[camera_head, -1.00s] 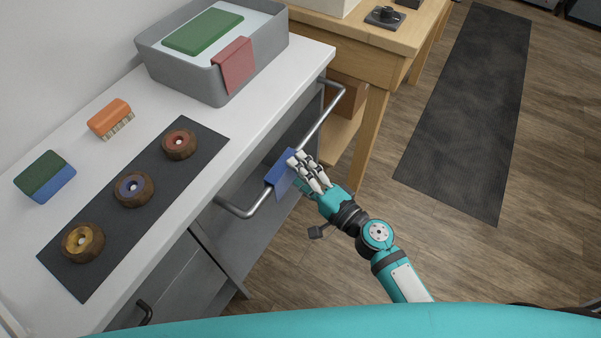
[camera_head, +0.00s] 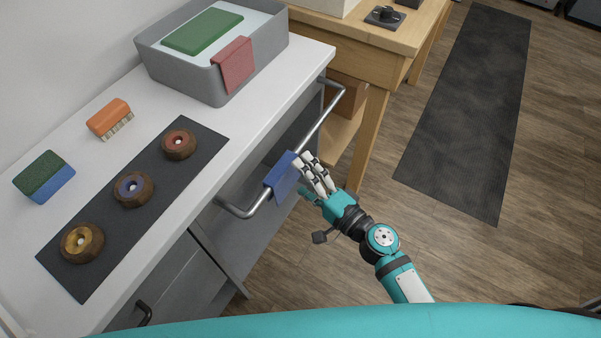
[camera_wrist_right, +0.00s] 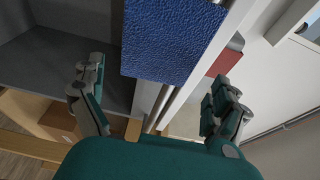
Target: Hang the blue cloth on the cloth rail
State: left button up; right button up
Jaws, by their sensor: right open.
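The blue cloth (camera_head: 282,176) is draped over the metal cloth rail (camera_head: 322,120) on the front of the counter. In the right wrist view the cloth (camera_wrist_right: 172,40) hangs in front of the rail (camera_wrist_right: 165,108), between and beyond my fingers. My right gripper (camera_head: 307,163) is open beside the cloth, on its right in the head view. In the right wrist view the fingers of this gripper (camera_wrist_right: 155,92) are spread wide with nothing between their tips. Part of the rail is hidden behind the cloth. My left gripper is not in view.
A dark mat (camera_head: 160,165) with round wooden pieces, an orange brush (camera_head: 110,118) and a green-blue sponge (camera_head: 45,178) lie there.

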jog(key=v, duration=1.1)
jog(key=s+d+f+n+g+h+p, duration=0.1)
jog(key=s+d+f+n+g+h, duration=0.2)
jog(key=f, duration=1)
jog(key=s+f+n+g+h+p, duration=0.1)
jog(key=s+f+g+h+p, duration=0.2)
jog(key=f, duration=1)
jog(key=s+d+f+n+g+h, duration=0.2)
jog(key=s+d+f+n+g, duration=0.1)
jog(key=s+f, duration=0.5)
jog(key=s+d+f+n+g+h+p, duration=0.1)
jog(key=s+d+f+n+g+h, duration=0.2)
jog(key=s, duration=1.2)
jog(key=d+f+n+g, duration=0.1)
jog(key=d+f+n, duration=0.2)
jog(key=f, duration=0.2)
jog(key=shift+s, duration=0.35)
